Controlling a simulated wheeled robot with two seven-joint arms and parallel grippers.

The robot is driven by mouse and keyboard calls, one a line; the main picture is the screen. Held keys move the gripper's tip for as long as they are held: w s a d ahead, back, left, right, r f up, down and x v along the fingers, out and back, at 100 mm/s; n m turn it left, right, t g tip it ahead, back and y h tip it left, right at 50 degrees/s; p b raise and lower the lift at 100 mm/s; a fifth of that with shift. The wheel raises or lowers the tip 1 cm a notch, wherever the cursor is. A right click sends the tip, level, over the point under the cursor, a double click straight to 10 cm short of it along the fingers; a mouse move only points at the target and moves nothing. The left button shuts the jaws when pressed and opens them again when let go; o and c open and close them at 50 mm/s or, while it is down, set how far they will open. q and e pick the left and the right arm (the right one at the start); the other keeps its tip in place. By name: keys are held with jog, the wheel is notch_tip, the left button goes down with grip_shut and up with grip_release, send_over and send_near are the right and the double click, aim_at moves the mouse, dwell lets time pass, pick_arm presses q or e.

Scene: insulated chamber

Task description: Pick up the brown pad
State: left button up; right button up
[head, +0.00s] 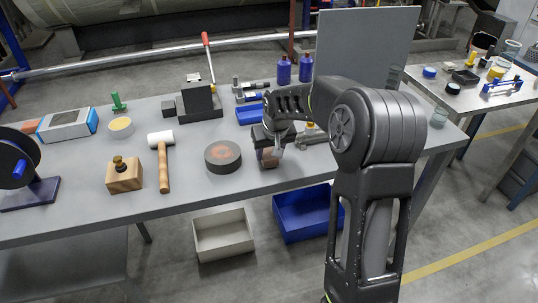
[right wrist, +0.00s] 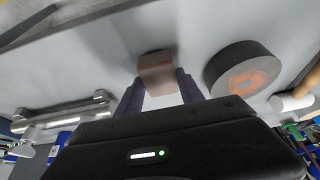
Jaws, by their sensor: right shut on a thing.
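The brown pad (head: 268,158) is at the front edge of the grey table, just right of the round dark disc. In the right wrist view the pad (right wrist: 157,70) sits between the two fingertips. My right gripper (head: 271,150) reaches down over it and is shut on it; the fingers (right wrist: 161,86) flank its sides. I cannot tell whether the pad touches the table. Part of it is hidden by the gripper. My left gripper is not in view.
The dark disc with an orange centre (head: 223,156) stands close to the left of the gripper. A mallet (head: 163,160) and a wooden block with a knob (head: 124,175) lie further left. A white bin (head: 222,234) and a blue bin (head: 304,213) are on the floor below.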

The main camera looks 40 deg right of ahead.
aim_at(269, 154)
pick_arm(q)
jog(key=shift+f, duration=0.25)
pick_arm(e)
notch_tip(269, 154, up, 10)
jog(key=shift+f, duration=0.25)
